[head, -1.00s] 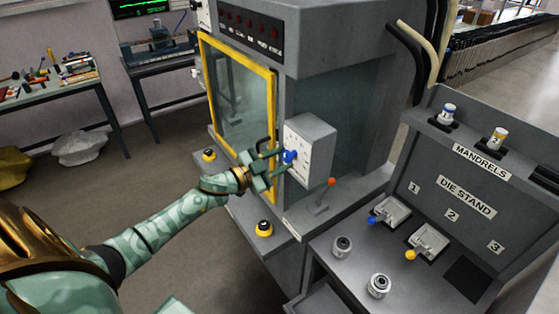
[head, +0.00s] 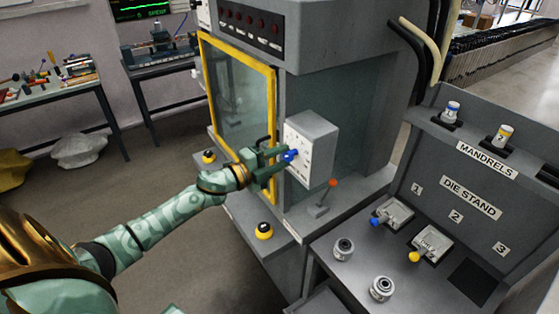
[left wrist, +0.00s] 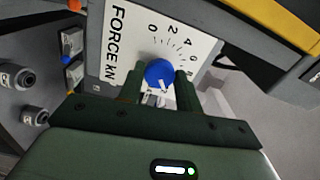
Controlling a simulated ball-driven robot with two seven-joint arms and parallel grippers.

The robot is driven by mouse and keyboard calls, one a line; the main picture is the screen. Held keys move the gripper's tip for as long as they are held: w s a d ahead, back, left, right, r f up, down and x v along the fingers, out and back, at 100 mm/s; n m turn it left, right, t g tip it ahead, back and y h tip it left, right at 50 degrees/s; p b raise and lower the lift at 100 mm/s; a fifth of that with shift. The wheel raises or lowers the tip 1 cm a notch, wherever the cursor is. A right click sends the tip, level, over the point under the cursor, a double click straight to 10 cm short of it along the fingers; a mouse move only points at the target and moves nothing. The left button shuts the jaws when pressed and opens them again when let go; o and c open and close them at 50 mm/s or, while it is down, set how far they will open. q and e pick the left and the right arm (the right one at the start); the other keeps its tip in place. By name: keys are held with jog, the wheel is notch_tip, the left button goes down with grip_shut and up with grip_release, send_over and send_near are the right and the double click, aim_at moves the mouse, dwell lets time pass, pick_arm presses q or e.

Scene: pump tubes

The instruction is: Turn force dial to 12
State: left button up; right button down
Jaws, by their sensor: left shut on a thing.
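The force dial is a blue knob (head: 290,156) on the white-faced grey box (head: 312,150) on the side of the machine. In the left wrist view the knob (left wrist: 160,73) sits on a white plate (left wrist: 128,35) marked FORCE KN. The numbers 0, 2, 4 and 6 are readable there; the rest of the scale is hidden by my fingers. A pale pointer mark on the knob faces down the picture, toward my gripper. My left gripper (head: 277,161) is shut on the knob, one finger on each side. My right gripper is not in view.
A lever with a red ball (head: 333,184) stands below the dial box. The yellow-framed door (head: 274,110) is close to my left gripper. The die stand (head: 470,195) with mandrels and dies is at the right. A yellow-ringed button (head: 264,230) is on the ledge below.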

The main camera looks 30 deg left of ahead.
pick_arm(q)
jog(key=shift+f+m, duration=0.1)
jog(key=shift+m, duration=0.4)
jog(key=o, duration=1)
jog(key=b+v, duration=0.2)
jog(key=v, duration=1.4)
jog(key=shift+s, duration=0.2)
